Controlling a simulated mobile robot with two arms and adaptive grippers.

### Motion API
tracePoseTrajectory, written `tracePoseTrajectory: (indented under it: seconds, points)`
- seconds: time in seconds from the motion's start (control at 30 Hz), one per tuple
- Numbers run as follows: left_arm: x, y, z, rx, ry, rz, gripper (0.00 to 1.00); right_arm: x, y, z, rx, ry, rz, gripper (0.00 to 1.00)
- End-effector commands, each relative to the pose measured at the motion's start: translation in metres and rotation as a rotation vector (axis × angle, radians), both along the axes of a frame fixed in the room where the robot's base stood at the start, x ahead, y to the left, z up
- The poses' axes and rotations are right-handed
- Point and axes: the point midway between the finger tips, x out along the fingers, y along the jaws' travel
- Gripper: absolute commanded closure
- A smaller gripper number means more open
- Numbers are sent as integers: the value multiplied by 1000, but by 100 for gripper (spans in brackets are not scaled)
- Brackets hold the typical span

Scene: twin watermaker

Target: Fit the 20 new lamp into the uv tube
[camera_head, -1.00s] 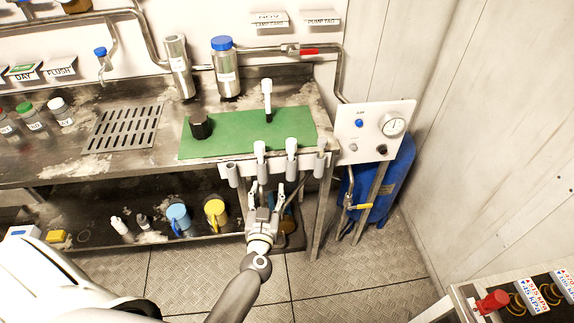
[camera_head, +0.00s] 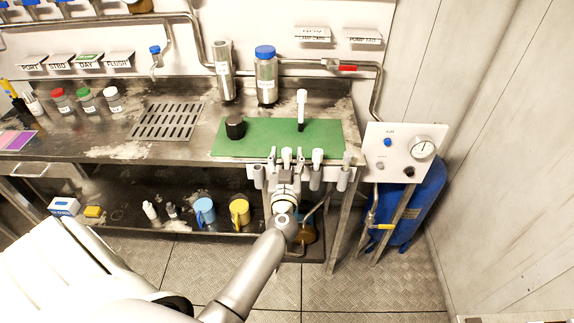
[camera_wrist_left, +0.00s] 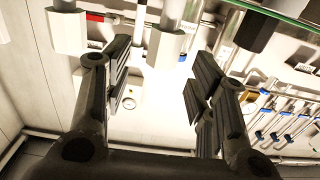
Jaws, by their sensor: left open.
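Two white-topped lamps sit in a row of grey holders on the bench's front edge, the left lamp (camera_head: 286,154) and the right lamp (camera_head: 317,157). My left gripper (camera_head: 286,163) is open, its fingers on either side of the left lamp. In the wrist view a pale hex-sided piece (camera_wrist_left: 167,47) lies between and beyond the spread fingers (camera_wrist_left: 160,88); contact is not visible. Another white lamp-like piece (camera_head: 301,108) stands upright on the green mat (camera_head: 225,150). A steel tube (camera_head: 223,75) stands behind, probably the uv tube. I cannot read which lamp is marked 20. My right gripper is out of view.
A blue-capped steel cylinder (camera_head: 266,80) stands beside the steel tube, and a black knob (camera_head: 235,127) sits on the mat. A gauge panel (camera_head: 400,150) and blue tank (camera_head: 415,208) stand to the right. Jugs (camera_head: 204,211) occupy the lower shelf.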

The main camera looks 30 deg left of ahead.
Motion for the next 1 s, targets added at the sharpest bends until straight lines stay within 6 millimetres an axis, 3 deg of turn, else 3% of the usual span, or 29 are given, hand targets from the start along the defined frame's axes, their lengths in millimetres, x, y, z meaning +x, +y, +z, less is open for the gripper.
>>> tracePoseTrajectory:
  seconds: [0.2,0.53,0.9,1.0]
  points:
    - [25,16,-1,2,-1,0,48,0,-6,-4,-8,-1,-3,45]
    - [29,18,-1,0,0,0,50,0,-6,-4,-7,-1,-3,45]
    - [28,18,-1,0,0,0,97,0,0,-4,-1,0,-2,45]
    - [28,18,-1,1,-1,0,100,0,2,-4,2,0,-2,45]
